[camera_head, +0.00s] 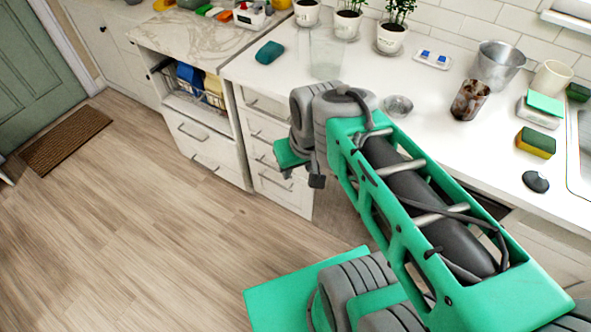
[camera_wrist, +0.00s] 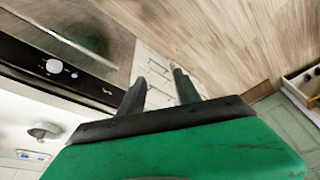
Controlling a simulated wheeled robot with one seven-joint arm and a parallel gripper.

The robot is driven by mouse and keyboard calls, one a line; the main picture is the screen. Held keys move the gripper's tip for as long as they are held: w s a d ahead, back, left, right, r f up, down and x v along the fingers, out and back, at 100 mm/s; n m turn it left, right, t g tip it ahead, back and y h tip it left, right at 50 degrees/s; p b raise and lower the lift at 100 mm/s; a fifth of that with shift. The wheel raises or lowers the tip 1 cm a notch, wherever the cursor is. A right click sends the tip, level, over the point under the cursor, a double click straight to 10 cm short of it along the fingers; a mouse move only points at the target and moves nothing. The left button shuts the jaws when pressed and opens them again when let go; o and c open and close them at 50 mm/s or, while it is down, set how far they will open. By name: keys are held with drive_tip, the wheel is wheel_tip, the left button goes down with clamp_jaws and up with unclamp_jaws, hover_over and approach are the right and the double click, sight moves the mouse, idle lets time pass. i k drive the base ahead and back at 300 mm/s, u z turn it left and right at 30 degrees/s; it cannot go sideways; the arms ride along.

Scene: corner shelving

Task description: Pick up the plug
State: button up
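The plug (camera_head: 535,181) is a small, dark, round piece with a raised knob. It lies on the white counter (camera_head: 440,130) at the right of the head view, just left of the sink (camera_head: 582,150). I do not make it out in the wrist view. My gripper (camera_wrist: 158,75) shows two dark fingers standing apart with nothing between them. It points down over the floor and cabinet fronts, well away from the plug. In the head view my arm largely hides the gripper.
A yellow-green sponge (camera_head: 536,143) lies behind the plug. A rusty cup (camera_head: 469,100), a metal bucket (camera_head: 496,66) and a small metal bowl (camera_head: 398,108) stand on the counter. A clear glass (camera_head: 326,55) and potted plants (camera_head: 391,38) are further back. Open floor (camera_head: 150,200) is at left.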

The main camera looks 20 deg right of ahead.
sight(537, 182)
drive_tip(key=z, duration=3.85)
drive_tip(key=i, duration=0.9)
drive_tip(key=u, duration=4.7)
